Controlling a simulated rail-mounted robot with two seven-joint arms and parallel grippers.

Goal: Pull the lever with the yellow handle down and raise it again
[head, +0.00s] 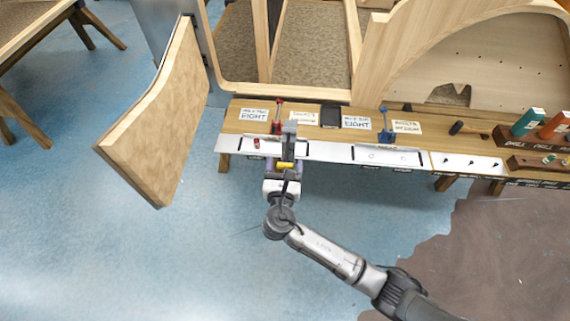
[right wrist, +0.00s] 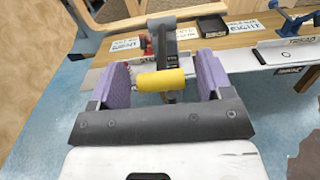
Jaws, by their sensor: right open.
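The yellow handle (head: 284,165) is at the near end of a grey lever (head: 290,136) at the front of the wooden bench. In the right wrist view the handle (right wrist: 162,80) lies crosswise, and the lever (right wrist: 168,42) runs away from it toward the bench. My right gripper (head: 285,171) is at the handle, in front of the bench edge. Its purple-padded fingers (right wrist: 164,84) are open, one on each side of the handle, with a visible gap on both sides. My left gripper is not in view.
The bench (head: 244,113) carries a red clamp (head: 278,115), a blue clamp (head: 385,125), paper labels and a black tray (head: 331,116). Bottles (head: 528,121) stand at the right.

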